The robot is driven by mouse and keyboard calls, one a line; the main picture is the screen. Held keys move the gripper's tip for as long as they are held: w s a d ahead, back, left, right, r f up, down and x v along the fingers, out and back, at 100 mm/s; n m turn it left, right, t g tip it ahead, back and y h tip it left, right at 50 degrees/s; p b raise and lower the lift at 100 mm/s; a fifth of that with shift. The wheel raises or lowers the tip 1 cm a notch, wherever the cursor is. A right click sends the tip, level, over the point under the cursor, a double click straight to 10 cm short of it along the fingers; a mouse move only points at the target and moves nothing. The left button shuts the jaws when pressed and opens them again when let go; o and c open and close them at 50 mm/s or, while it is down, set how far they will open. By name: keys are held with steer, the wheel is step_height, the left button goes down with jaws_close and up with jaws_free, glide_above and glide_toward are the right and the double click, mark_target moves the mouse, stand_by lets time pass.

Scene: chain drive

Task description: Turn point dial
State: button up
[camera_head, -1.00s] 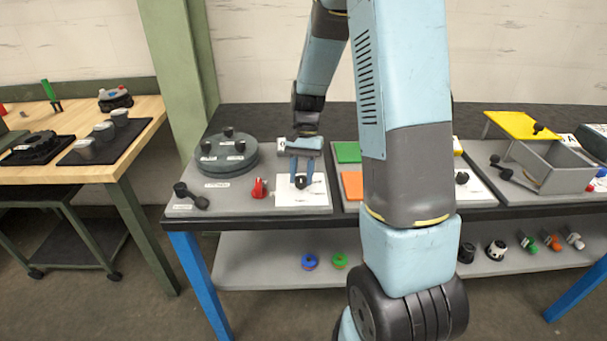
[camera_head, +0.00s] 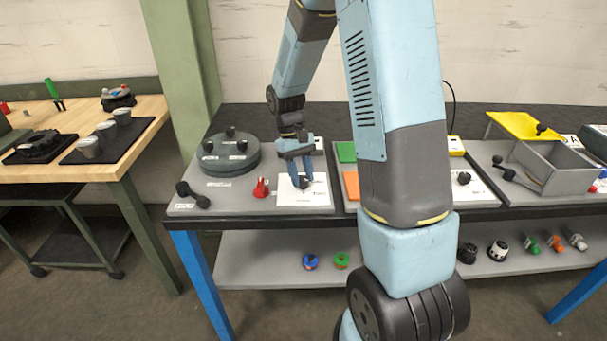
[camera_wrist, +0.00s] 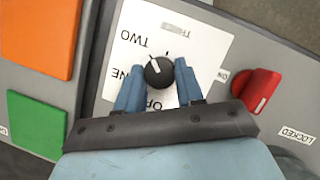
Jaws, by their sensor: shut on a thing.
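The point dial (camera_wrist: 158,72) is a small round black knob with a white pointer line, set on a white label plate (camera_wrist: 205,55). The words TWO, ONE and part of another word show around it in the wrist view. The pointer line aims toward the upper left there, near TWO. My gripper (camera_wrist: 159,80) has its blue fingers shut on the dial from both sides. In the head view my gripper (camera_head: 303,184) reaches down to the white plate (camera_head: 318,192), and the fingers partly hide the dial.
A red knob (camera_wrist: 257,91) marked LOCKED sits beside the plate. Green (camera_wrist: 37,124) and orange (camera_wrist: 38,36) squares lie on the other side. In the head view, a round grey drum (camera_head: 230,158) and a black lever (camera_head: 191,195) stand to the left.

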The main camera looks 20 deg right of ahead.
steer(key=shift+s+a+n+h, duration=0.1)
steer(key=shift+n+h, duration=0.5)
steer(key=shift+n, duration=0.8)
steer(key=shift+t, duration=0.3)
steer(key=o, duration=1)
steer(key=shift+o, duration=0.2)
steer(key=v, duration=1.3)
steer(key=shift+r, duration=0.3)
steer(key=shift+a, duration=0.1)
